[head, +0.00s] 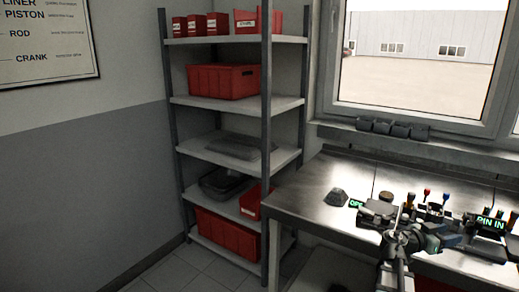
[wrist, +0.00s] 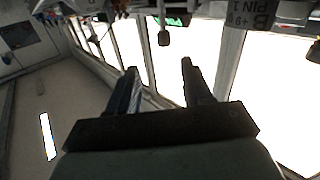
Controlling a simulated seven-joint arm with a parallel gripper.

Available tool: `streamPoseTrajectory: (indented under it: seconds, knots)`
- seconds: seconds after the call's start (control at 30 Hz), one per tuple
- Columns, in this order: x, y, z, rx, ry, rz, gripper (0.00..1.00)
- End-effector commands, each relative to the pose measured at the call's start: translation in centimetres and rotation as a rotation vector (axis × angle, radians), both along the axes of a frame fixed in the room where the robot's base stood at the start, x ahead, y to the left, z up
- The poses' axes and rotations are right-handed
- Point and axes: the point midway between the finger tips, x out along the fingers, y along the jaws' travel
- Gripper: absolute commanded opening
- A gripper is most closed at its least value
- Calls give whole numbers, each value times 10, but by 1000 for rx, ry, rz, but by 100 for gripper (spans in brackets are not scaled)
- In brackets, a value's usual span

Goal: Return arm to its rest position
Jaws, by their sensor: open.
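My gripper (wrist: 160,72) shows in the wrist view with its two dark fingers spread apart and nothing between them. Past the fingers the wrist view shows bright window panes and a pale wall, and it appears upside down. In the head view my arm (head: 396,255) is at the lower right, in front of the metal workbench (head: 310,195). The fingertips cannot be made out clearly there against the tools behind them.
A shelf rack (head: 212,100) with red bins (head: 223,81) stands left of the bench. On the bench are a small dark block (head: 336,197), screwdrivers with coloured handles (head: 445,199) and a green-lettered "PIN IN" sign (head: 490,223). A window (head: 415,60) is behind.

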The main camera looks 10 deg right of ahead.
Motion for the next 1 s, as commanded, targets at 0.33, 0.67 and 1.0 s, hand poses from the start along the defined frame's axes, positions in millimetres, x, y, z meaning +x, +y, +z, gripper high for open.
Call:
streamPoseTrajectory:
  seconds: [0.33,0.67,1.0]
  knots:
    - [-18,94,-73,201,486,-32,50]
    - [-10,151,-179,431,729,85,50]
    - [-20,235,-311,716,959,270,50]
